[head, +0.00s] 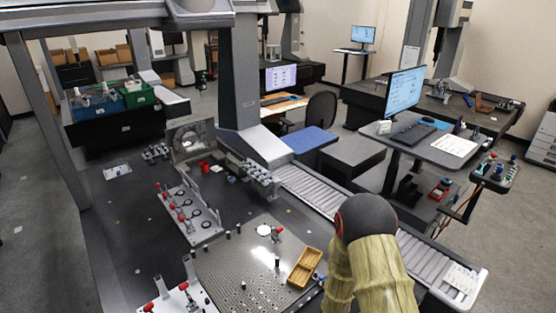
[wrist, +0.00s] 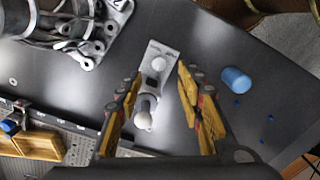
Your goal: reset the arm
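My gripper (wrist: 159,76) shows in the wrist view with its two yellow-padded fingers spread apart. A pale bracket with a white ball (wrist: 142,121) lies on the dark surface in the gap between the fingers in the picture. I see no contact, and the height above it is hard to judge. My arm (head: 367,250), with a tan sleeve and a dark rounded joint, rises at the bottom right of the head view. The gripper itself is hidden in the head view.
The dark granite table (head: 112,222) carries a perforated plate (head: 235,268), a wooden tray (head: 304,268) and a grey fixture rack (head: 190,212). A blue cylinder (wrist: 236,80) stands right of the fingers; metal parts (wrist: 75,30) lie upper left. A monitor desk (head: 440,150) is at the right.

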